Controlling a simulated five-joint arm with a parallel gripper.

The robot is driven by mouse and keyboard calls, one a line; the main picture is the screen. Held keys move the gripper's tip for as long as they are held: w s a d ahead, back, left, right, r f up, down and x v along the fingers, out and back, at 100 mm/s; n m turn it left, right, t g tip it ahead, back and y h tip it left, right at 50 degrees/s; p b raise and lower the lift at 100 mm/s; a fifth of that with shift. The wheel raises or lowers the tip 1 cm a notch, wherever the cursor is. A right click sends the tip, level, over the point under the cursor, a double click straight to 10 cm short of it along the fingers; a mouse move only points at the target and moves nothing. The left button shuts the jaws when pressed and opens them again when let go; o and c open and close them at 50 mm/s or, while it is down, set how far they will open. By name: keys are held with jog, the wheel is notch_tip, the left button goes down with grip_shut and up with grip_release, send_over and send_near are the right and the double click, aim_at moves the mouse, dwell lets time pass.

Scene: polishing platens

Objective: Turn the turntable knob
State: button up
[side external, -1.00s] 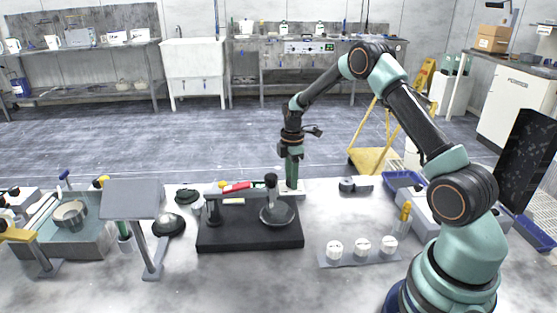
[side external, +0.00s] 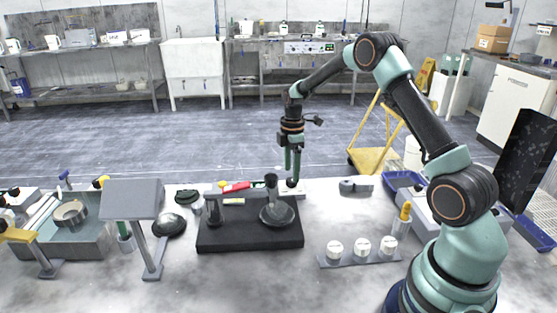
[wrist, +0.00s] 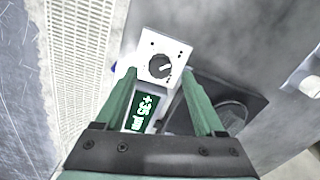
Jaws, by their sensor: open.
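The turntable knob (wrist: 160,66) is a round black dial with a light pointer line, on a white control box (wrist: 172,48). In the wrist view it lies between and just beyond my two green fingertips. In the side view the dark knob (side external: 292,183) sits behind the black platen base. My gripper (side external: 292,175) points down there with its fingers apart and empty. The fingers look just above or around the knob; contact cannot be told. My gripper (wrist: 159,73) also shows open in the wrist view.
The black base (side external: 250,235) with its round platen (side external: 278,215) and a red-handled arm (side external: 237,187) stands in front of the knob. A grey rack (side external: 360,257) with white-topped pieces is at front right. A grey stand (side external: 133,200) is at left.

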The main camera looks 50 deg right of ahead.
aim_at(291, 180)
notch_tip(291, 180, up, 9)
jog(key=shift+f, duration=0.15)
dwell(0.4)
jog(key=s+a+r+m+t, duration=0.3)
jog(key=s+a+r+m, duration=0.3)
jog(key=a+r, duration=0.4)
jog(key=s+a+m+t, duration=0.2)
jog(key=s+a+m, duration=0.4)
jog(key=s, duration=0.6)
jog(key=shift+s+a+t, duration=0.25)
jog(key=shift+a+t, duration=0.05)
jog(key=shift+a, duration=0.7)
jog(key=shift+r, duration=0.15)
